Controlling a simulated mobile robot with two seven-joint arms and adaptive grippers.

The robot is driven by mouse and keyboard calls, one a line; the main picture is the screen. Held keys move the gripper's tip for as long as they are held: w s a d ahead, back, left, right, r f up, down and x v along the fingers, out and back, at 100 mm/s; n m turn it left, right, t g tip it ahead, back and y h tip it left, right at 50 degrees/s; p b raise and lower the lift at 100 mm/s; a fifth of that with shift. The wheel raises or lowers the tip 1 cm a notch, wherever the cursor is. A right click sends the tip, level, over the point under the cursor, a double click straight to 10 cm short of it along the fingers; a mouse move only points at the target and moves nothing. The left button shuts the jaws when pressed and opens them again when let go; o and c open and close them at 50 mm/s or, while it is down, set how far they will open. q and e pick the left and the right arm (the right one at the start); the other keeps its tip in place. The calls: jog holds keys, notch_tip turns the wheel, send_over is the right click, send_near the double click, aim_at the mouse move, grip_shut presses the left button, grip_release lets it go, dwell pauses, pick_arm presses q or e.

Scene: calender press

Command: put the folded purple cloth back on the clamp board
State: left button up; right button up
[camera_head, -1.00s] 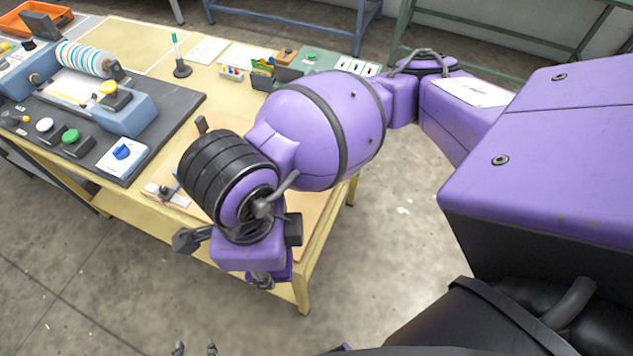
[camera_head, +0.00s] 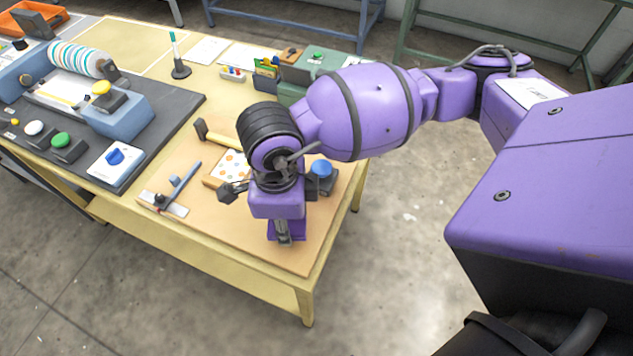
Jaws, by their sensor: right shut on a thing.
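My right gripper (camera_head: 283,238) points down over the front right of the table, its fingertips mostly hidden by its wrist and purple housing. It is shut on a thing. A small patch of purple (camera_head: 273,232) shows beside the fingertips; it is likely the folded purple cloth, but it blends with the gripper's own colour. A tan board (camera_head: 225,232) lies beneath; I cannot tell whether it is the clamp board. A small wooden-edged piece with a dotted white top (camera_head: 234,164) lies on it, partly hidden by the gripper. My left gripper is not in view.
On the tan board are a hammer-like tool (camera_head: 222,135), a blue-handled tool (camera_head: 180,190) and a blue knob (camera_head: 321,168). The roller press (camera_head: 125,112) stands at left. A green-grey box (camera_head: 300,80) stands behind. Floor is open to the right.

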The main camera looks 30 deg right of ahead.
jog(key=shift+w+f, duration=0.15)
jog(key=shift+f, duration=1.45)
jog(key=shift+f, duration=0.2)
jog(key=o, duration=1.1)
jog(key=shift+r, duration=0.2)
